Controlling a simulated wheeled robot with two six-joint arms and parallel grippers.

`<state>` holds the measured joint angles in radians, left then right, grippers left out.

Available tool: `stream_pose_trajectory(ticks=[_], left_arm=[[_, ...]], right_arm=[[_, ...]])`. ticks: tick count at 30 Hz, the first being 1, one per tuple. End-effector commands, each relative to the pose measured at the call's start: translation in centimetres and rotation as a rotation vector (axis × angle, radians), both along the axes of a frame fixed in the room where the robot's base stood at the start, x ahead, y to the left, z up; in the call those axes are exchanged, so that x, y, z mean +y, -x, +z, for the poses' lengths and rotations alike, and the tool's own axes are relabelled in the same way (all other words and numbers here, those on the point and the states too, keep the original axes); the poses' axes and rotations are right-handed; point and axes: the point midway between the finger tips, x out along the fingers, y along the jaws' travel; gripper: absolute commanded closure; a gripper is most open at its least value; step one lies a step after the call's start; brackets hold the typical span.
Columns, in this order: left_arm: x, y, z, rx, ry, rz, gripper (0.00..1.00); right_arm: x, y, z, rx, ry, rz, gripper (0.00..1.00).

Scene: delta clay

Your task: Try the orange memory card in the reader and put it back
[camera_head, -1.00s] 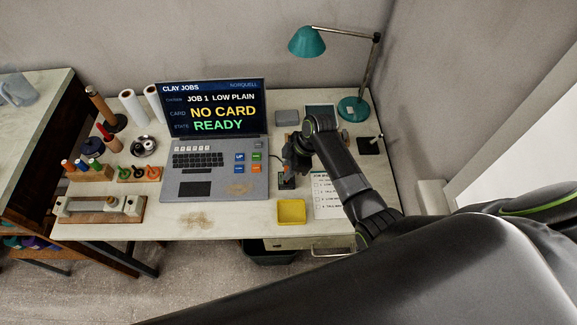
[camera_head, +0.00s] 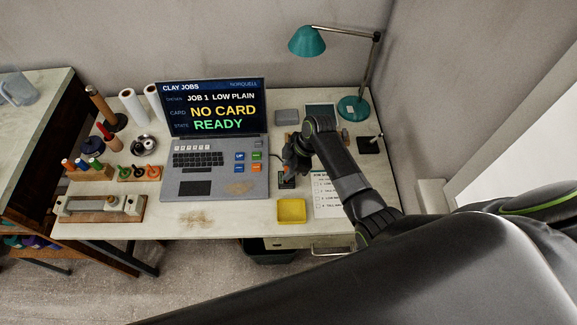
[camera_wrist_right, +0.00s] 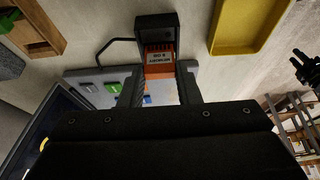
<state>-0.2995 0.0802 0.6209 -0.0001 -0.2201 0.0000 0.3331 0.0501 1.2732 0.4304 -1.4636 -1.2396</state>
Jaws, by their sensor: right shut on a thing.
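The orange memory card (camera_wrist_right: 158,62), lettered in black, is between the fingers of my right gripper (camera_wrist_right: 159,84) in the right wrist view. Its far end is at the mouth of the dark card reader (camera_wrist_right: 155,23); I cannot tell how deep it sits. The laptop screen (camera_head: 212,108) reads NO CARD and READY. A dark jointed shape at the right edge of the wrist view may be my left gripper (camera_wrist_right: 305,68); its jaws are unclear.
A yellow tray (camera_head: 291,222) lies just in front of the reader, beside a printed sheet (camera_head: 325,205). A teal lamp (camera_head: 307,41) stands behind on the right. Spools and a wooden-based device (camera_head: 98,216) fill the left side.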

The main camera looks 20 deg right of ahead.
Motion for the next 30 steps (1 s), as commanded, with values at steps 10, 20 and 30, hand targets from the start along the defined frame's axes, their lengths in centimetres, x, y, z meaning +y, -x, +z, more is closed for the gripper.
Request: stream_pose_trajectory(ticks=[10, 20, 30], left_arm=[[0.0, 0.0, -0.8, 0.000, 0.000, 0.000, 0.64], [0.0, 0.0, -1.1, 0.001, 0.000, 0.000, 0.64], [0.0, 0.1, -1.1, 0.001, 0.000, 0.000, 0.64]], right_arm=[[0.0, 0.0, -1.2, 0.001, 0.000, 0.000, 0.91], [0.0, 0.0, -1.6, 0.000, 0.000, 0.000, 0.91], [0.0, 0.0, -1.6, 0.000, 0.000, 0.000, 0.45]])
